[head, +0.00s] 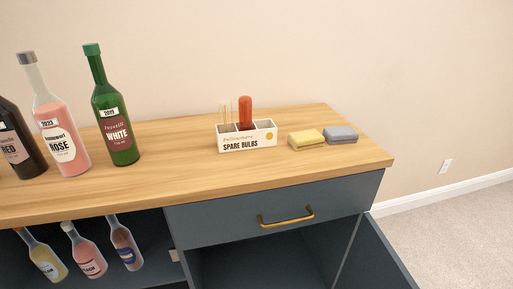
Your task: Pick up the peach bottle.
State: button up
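Three small bottles show tilted in the open shelf space under the counter, at the lower left of the head view. The middle one (86,252) holds pink-peach liquid and has a pale cap and a label that may read peach; the print is too small to be sure. What supports the three is hard to see. My gripper is not in view.
On the wooden counter (310,175) stand a dark red-wine bottle (12,140), a rose bottle (60,125) and a green white-wine bottle (112,110). A spare bulbs box (248,144), yellow sponge (306,139) and grey sponge (341,134) sit right. A cabinet door (385,262) hangs open.

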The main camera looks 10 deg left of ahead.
aim_at(86, 252)
jog(key=u, duration=1.6)
